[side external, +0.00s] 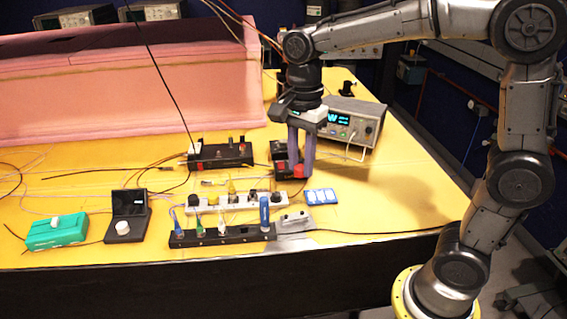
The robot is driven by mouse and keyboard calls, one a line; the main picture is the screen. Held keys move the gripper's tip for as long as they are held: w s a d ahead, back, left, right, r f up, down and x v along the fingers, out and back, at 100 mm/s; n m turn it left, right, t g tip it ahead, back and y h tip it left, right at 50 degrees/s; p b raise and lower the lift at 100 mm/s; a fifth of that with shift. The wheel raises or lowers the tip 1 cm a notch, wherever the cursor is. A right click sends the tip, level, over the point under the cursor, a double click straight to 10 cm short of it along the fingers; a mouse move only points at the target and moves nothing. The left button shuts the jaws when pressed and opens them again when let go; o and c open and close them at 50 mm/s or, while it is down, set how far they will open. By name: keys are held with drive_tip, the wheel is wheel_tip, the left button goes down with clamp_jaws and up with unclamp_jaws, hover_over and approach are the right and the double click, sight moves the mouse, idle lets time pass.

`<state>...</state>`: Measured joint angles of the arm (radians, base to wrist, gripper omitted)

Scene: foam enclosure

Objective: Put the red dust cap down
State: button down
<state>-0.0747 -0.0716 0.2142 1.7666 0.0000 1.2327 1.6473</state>
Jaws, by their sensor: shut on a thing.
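The red dust cap (299,171) is a small red piece between the fingertips of my gripper (300,168). My gripper points down and is shut on the cap. It is over the right part of the yellow table, behind a small blue and white item. I cannot tell whether the cap touches the table or hangs just above it. The fingers hide part of a black box (281,152) behind them.
A blue-white block set (321,196) lies just in front. A white strip (232,201) and black rack (222,236) with plugs stand front left. An instrument with a lit display (350,125) stands behind. Pink foam (120,100) walls the back left. The table at right is clear.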

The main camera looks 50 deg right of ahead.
drive_tip(key=shift+s+r, duration=0.15)
drive_tip(key=shift+s, duration=0.25)
drive_tip(key=s+d+f, duration=0.1)
drive_tip(key=s+d, duration=0.1)
drive_tip(key=s, duration=0.8)
drive_tip(key=s+d+f, duration=0.1)
drive_tip(key=s+d, duration=0.2)
drive_tip(key=s, duration=0.7)
hover_over(345, 219)
drive_tip(key=f, duration=0.9)
drive_tip(key=shift+s, duration=0.2)
drive_tip(key=shift+w+f, duration=0.25)
drive_tip(key=shift+f, duration=1.55)
drive_tip(key=shift+f, duration=0.15)
drive_tip(key=c, duration=0.6)
unclamp_jaws()
